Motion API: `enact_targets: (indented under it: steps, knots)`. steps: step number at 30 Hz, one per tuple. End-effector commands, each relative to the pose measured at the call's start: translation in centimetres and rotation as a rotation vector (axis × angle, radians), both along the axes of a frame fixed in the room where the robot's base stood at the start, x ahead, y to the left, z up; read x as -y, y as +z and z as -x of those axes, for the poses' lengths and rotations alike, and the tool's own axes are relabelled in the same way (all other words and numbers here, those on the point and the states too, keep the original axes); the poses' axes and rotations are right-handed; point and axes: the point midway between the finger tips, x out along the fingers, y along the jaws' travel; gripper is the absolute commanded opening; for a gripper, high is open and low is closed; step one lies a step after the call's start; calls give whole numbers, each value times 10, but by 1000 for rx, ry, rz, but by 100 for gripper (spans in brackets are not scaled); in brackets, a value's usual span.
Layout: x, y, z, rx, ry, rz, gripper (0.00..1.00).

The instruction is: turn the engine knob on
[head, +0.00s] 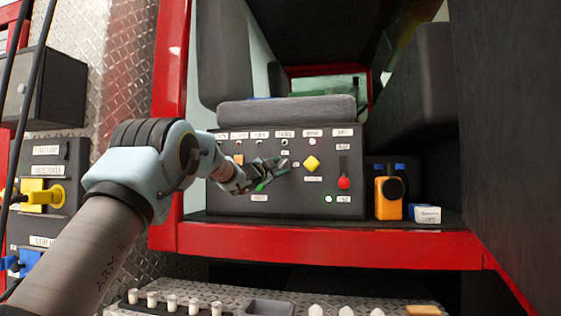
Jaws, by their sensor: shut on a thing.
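A dark control panel (320,199) with small white labels stands below a grey seat. My gripper (282,166) reaches in from the left, with its fingertips at the panel's middle, left of a yellow diamond-shaped knob (311,163). The jaws are shut on a small dark knob, apparently the engine knob, which they mostly hide. I cannot read the labels or tell which way the held knob points. A slider with a red handle (344,183) is on the panel's right side.
An orange device (389,198) and a small white box (427,214) stand right of the panel. A red sill (330,245) runs below. Yellow (42,195) and blue (25,262) fittings are on another panel at left. My arm hides part of the red frame.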

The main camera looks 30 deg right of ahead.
Motion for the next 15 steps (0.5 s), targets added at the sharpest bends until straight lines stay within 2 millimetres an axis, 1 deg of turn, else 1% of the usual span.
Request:
enact_targets:
  steps: [1,15]
  knots:
    - [0,6,0,29,-1,-33,0]
    - [0,10,0,331,-2,-358,0]
